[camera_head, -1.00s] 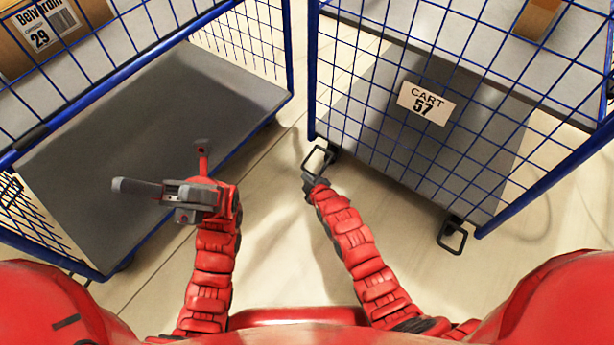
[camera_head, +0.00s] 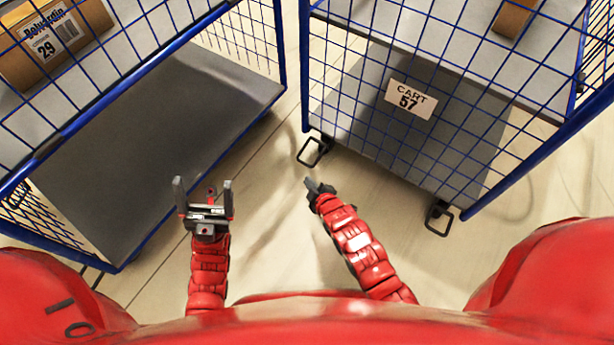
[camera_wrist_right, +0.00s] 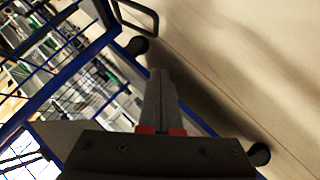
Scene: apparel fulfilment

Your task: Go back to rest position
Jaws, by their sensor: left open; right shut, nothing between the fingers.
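My left gripper (camera_head: 204,192) is open and empty, its two dark fingers apart. It is in front of the lower grey shelf of the left cart in the head view. My right gripper (camera_head: 309,182) is shut and empty over the floor, below the near corner of Cart 57. In the right wrist view its fingers (camera_wrist_right: 160,95) are together with nothing between them. Both red arms come up from the bottom of the head view.
The left blue-framed cart (camera_head: 150,125) has a cardboard box (camera_head: 50,45) marked 29 on top. Cart 57 (camera_head: 440,130) stands at the right, with a brown box (camera_head: 512,18) on top. Its dark caster brackets (camera_head: 439,218) are near my right arm. Bare floor (camera_head: 270,240) lies between the arms.

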